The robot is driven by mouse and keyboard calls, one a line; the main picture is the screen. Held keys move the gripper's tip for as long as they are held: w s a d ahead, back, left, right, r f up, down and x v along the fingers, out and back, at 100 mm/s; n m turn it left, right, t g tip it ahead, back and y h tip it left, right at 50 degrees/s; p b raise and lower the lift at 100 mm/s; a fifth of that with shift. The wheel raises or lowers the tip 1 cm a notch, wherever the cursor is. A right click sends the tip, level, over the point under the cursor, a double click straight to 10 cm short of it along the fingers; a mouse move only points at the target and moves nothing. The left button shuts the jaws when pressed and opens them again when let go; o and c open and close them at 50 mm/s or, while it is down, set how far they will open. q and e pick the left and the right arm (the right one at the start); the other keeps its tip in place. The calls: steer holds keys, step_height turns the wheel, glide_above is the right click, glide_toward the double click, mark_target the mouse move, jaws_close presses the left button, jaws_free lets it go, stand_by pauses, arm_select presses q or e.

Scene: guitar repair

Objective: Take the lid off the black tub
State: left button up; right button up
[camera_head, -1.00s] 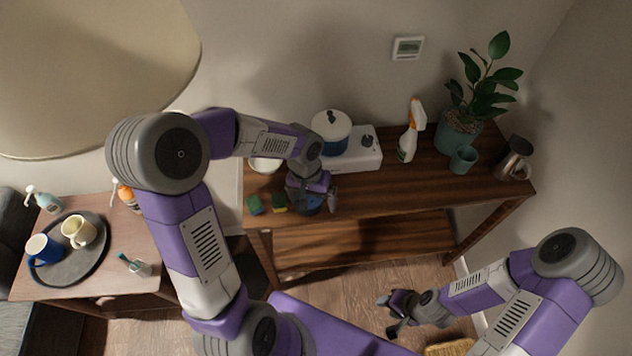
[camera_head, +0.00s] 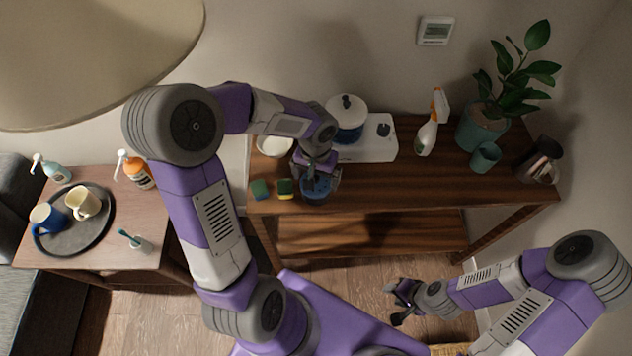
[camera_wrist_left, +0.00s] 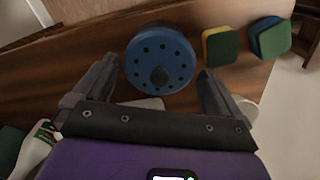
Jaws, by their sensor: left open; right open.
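A round blue lid (camera_wrist_left: 155,42) with a ring of dark holes and a dark centre knob (camera_wrist_left: 159,76) shows in the left wrist view. In the head view the lid (camera_head: 316,191) lies at the shelf table's front edge; the tub's body under it is mostly hidden. My left gripper (camera_head: 318,172) is open above the lid. In the left wrist view its two fingers (camera_wrist_left: 158,66) stand apart on either side of the lid, holding nothing. My right gripper (camera_head: 401,302) is open and empty over the floor, away from the table.
Two sponges (camera_head: 285,189) lie left of the lid, and a white bowl (camera_head: 274,147) stands behind them. A lidded pot (camera_head: 346,126) is on a white hob (camera_head: 379,139) behind. A spray bottle (camera_head: 428,132) stands further right. The wooden table's (camera_head: 400,190) front right is clear.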

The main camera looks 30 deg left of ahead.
arm_select(q)
steer(key=shift+r, duration=0.1)
steer(key=c, duration=1.2)
steer(key=shift+s, duration=0.15)
jaws_close()
